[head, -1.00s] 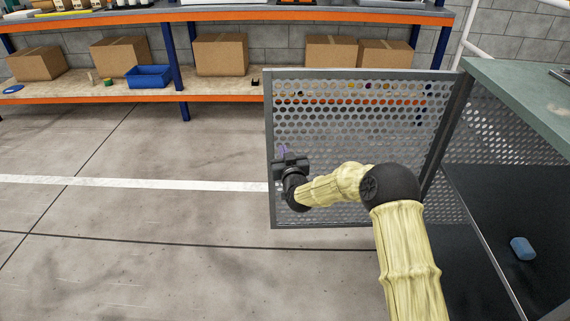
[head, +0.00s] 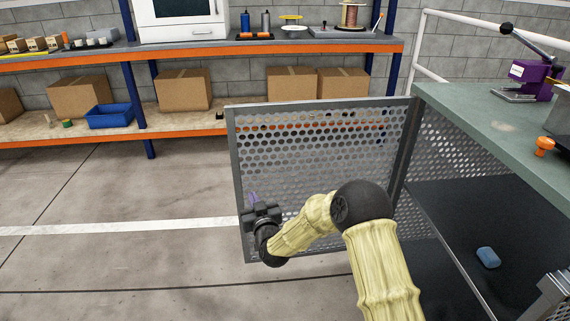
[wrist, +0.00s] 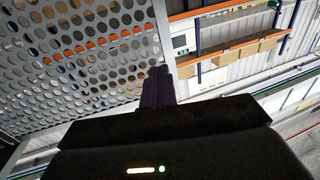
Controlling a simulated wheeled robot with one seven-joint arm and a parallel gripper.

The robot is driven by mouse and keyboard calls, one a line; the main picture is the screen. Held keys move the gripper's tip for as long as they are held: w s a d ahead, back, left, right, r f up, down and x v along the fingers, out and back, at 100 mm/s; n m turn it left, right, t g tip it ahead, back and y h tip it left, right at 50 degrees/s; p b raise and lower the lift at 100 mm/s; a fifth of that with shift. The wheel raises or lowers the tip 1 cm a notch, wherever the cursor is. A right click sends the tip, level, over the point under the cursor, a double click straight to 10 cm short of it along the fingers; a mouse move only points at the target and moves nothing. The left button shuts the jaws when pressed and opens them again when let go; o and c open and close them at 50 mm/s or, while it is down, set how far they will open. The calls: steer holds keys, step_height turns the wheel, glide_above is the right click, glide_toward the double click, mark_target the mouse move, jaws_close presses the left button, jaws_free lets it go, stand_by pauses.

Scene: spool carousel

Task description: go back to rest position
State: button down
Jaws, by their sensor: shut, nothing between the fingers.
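My gripper (head: 253,201) is at the left edge of the open perforated door (head: 315,160) in the head view. In the wrist view its fingers (wrist: 157,88) are pressed together with nothing between them. The door's mesh and its edge frame show just beyond the fingers. I cannot tell whether the fingers touch the door. My arm reaches left in front of the door's lower part.
A purple press (head: 535,78) stands on top. Shelves with cardboard boxes (head: 183,89) and a blue bin (head: 109,116) line the wall. Floor at left is clear.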

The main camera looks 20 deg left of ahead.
steer(key=s+d+r+m+g+h, duration=0.1)
steer(key=s+d+g+h, duration=0.25)
steer(key=d, duration=1.05)
steer(key=s+d+r+m+g+h, duration=0.1)
steer(key=s+d+g+h, duration=0.25)
steer(key=d, duration=1.05)
steer(key=s+d+r+m+g+h, duration=0.1)
steer(key=s+d+m+g+h, duration=0.35)
steer(key=s+d, duration=1.25)
steer(key=w+p+v, duration=0.2)
steer(key=p+v, duration=0.8)
steer(key=p, duration=0.1)
steer(key=w+d+r+p+v, duration=0.1)
steer(key=w+p+v, duration=0.1)
steer(key=p+v, duration=0.9)
steer(key=w+d+r+p+v, duration=0.1)
steer(key=w+p+v, duration=0.1)
steer(key=p+v, duration=0.9)
steer(key=shift+w+r+m+y, duration=0.2)
steer(key=shift+r+m+y, duration=0.15)
steer(key=shift+y, duration=0.1)
steer(key=shift+d+f+g, duration=0.1)
steer(key=shift+g, duration=0.15)
